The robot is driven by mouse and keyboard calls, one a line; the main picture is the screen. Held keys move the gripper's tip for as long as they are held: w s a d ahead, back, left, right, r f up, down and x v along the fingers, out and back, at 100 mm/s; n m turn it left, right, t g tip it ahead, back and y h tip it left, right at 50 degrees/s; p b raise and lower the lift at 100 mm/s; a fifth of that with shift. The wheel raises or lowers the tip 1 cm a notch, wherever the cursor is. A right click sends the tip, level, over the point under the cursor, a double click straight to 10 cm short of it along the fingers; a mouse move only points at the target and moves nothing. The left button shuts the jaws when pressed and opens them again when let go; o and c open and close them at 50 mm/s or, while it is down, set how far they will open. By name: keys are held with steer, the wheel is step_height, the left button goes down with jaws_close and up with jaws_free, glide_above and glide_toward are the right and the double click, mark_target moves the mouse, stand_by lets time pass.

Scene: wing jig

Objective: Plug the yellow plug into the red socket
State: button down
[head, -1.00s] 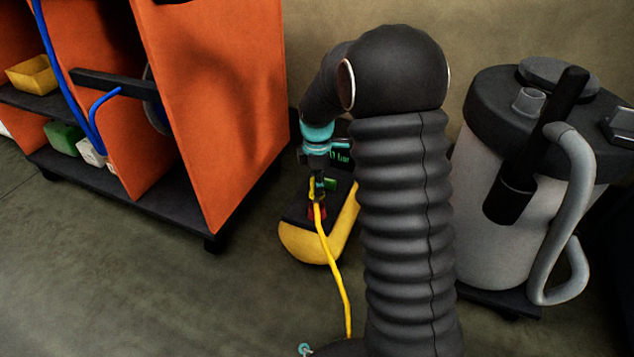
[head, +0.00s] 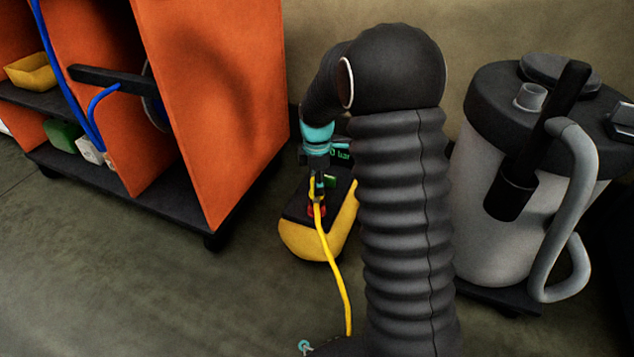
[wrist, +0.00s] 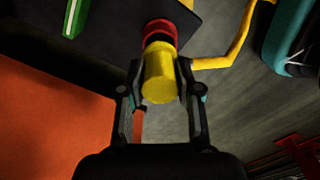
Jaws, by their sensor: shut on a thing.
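My gripper (wrist: 158,92) is shut on the yellow plug (wrist: 160,75), one finger on each side of it. In the wrist view, the plug's far end meets the red socket (wrist: 159,27), lined up with it. I cannot tell how deep it sits. In the head view, my gripper (head: 317,182) points down over the red socket (head: 316,212), which is on the black top of a yellow-and-black unit (head: 306,243). The plug is mostly hidden there by my gripper. A yellow cable (head: 332,262) runs from the plug down to the floor.
A green piece (wrist: 75,18) lies beside the socket on the unit's top. A display with green text (head: 342,154) is partly hidden behind my arm. An orange shelf rack (head: 215,110) stands left, a grey vacuum cleaner (head: 500,215) right. Floor at front left is clear.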

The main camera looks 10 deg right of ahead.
steer(key=shift+f, duration=1.1)
stand_by(0.3)
steer(key=c, duration=0.7)
jaws_free()
step_height(320, 180, up, 12)
steer(key=shift+r, duration=0.1)
